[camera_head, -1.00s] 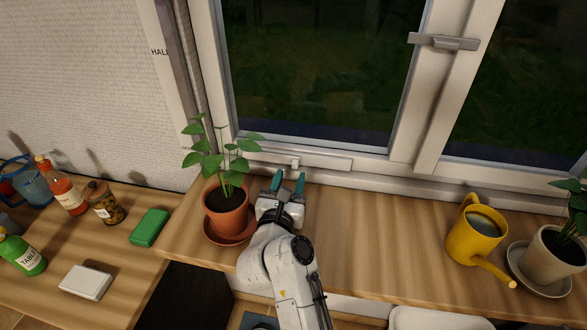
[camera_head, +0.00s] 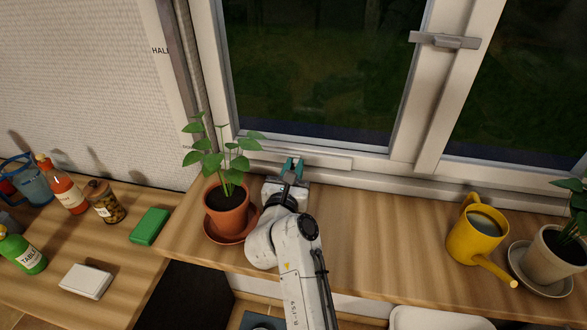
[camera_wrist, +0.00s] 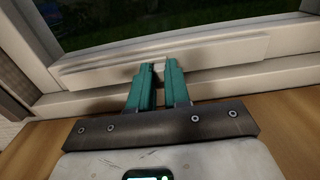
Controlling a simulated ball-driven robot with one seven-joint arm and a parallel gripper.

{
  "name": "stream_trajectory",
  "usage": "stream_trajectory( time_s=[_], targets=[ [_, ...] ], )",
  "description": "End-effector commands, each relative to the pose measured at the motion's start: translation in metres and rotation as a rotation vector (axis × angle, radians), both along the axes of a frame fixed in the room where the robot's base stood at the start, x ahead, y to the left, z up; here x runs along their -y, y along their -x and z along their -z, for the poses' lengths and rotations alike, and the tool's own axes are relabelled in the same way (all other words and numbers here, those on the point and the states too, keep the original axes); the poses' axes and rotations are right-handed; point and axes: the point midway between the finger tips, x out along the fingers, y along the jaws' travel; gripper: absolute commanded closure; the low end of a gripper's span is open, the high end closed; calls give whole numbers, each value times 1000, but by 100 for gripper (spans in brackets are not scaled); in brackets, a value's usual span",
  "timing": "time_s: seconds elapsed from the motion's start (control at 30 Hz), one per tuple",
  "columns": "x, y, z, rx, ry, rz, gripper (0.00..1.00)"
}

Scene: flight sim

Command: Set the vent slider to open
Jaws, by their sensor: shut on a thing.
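The vent (camera_head: 335,163) is a long pale bar on the lower rail of the window frame; it also shows in the wrist view (camera_wrist: 225,54). My gripper (camera_head: 292,165) reaches up to this bar, left of the bar's middle in the head view. Its two teal fingers (camera_wrist: 158,82) are close together at the bar in the wrist view. They are shut on the small pale slider knob, which is mostly hidden between them. Which end of the bar means open cannot be read.
A potted plant (camera_head: 226,209) on a terracotta saucer stands just left of my gripper, its leaves near the vent. A yellow watering can (camera_head: 474,240) and another potted plant (camera_head: 553,252) stand at the right. The wooden sill (camera_head: 370,230) between is clear.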

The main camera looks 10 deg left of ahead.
Motion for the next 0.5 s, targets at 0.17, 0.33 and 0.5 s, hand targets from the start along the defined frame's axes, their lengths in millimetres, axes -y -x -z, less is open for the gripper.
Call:
stream_trajectory(
  time_s=[0.17, 0.33, 0.5],
  targets=[
    [0, 0, 0, 0, 0, 0, 100],
    [0, 0, 0, 0, 0, 0, 100],
    [0, 0, 0, 0, 0, 0, 100]
  ],
)
